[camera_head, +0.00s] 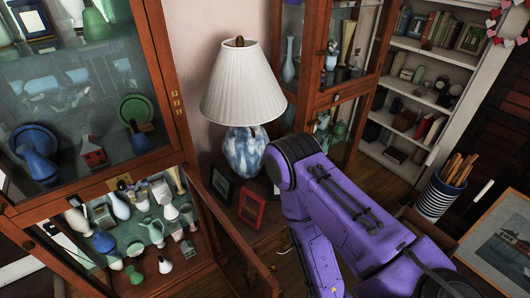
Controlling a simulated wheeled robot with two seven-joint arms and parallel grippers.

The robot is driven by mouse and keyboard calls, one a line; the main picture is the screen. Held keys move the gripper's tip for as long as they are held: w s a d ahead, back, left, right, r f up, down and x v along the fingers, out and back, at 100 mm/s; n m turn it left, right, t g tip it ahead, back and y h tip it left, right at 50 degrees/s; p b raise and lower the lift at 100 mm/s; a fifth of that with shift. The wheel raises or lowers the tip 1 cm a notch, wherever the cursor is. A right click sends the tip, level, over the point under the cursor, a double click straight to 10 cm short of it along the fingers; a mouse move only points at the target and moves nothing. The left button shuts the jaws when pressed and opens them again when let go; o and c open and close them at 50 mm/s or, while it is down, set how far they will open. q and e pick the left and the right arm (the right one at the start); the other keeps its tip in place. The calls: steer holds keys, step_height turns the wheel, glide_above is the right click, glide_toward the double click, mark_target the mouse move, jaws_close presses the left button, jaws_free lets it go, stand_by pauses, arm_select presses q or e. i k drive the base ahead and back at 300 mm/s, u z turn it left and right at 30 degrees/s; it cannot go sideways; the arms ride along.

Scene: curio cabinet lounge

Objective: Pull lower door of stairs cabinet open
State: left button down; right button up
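A wooden curio cabinet (170,95) with a glass front fills the left side. Its lower compartment (150,225) shows several small vases and jugs inside. A wooden door frame (232,232) stands out from the right edge of that compartment, swung open, and runs off the bottom of the view. I cannot tell whether this is the stairs cabinet. A second wooden glass cabinet (310,98) stands at the back centre. My purple right arm comes in from the lower right and bends down past the bottom edge. Neither gripper is in view, so contact with the door is hidden.
A lamp with a white shade (240,88) and a blue-white base stands on a small wooden table with a red frame (251,208). A white bookshelf (425,55) is at the back right. A striped container of rolls (437,196) and a framed picture (505,240) are at the right.

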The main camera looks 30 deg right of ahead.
mark_target(272, 284)
steer(key=k, duration=0.5)
steer(key=u, duration=1.25)
steer(key=k, duration=0.25)
steer(key=z, duration=2.25)
steer(key=i, duration=0.5)
steer(key=z, duration=0.05)
